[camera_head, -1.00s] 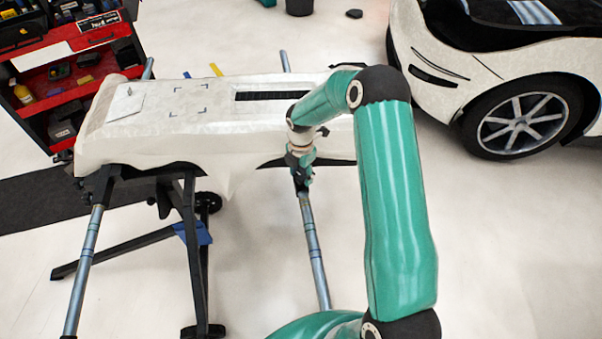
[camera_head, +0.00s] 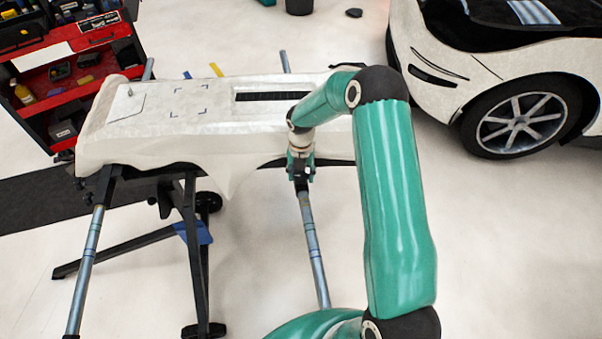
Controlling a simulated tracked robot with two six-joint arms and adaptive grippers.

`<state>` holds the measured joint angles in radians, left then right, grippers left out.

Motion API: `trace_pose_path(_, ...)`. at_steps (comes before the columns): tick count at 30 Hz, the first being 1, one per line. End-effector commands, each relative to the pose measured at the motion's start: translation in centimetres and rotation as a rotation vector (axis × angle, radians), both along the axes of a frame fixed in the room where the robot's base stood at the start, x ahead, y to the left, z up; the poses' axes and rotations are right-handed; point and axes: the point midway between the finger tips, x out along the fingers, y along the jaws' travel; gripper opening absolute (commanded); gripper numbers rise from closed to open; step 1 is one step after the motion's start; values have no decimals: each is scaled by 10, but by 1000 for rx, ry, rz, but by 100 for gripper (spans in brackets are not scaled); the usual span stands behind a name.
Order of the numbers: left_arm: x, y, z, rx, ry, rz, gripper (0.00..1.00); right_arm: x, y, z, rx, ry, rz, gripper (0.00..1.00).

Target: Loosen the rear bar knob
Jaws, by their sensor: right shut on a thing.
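A white bumper-like panel (camera_head: 165,135) lies on a black folding stand (camera_head: 196,260). Two grey-blue bars run under it, one on the left (camera_head: 88,255) and one on the right (camera_head: 314,250). My right gripper (camera_head: 300,183) points down at the right bar, just in front of the panel's near edge. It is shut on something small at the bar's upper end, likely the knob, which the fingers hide. A small dark knob-like part (camera_head: 152,201) shows under the panel by the stand. My left gripper is not in view.
A red tool cart (camera_head: 70,75) stands at the upper left. A white car (camera_head: 500,80) with a dark wheel (camera_head: 520,122) stands at the right. A black mat (camera_head: 40,200) lies at the left. The floor between the stand and my right arm is clear.

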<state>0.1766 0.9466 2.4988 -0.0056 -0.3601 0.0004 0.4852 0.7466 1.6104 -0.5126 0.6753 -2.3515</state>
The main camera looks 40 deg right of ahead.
Motion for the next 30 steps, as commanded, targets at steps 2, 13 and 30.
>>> trace_pose_path(2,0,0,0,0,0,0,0,3,-2,2,-5,-10,8,15)
trace_pose_path(13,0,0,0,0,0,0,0,3,-2,2,-5,-11,10,55)
trace_pose_path(30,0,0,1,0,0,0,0,2,-1,9,-3,-5,8,75)
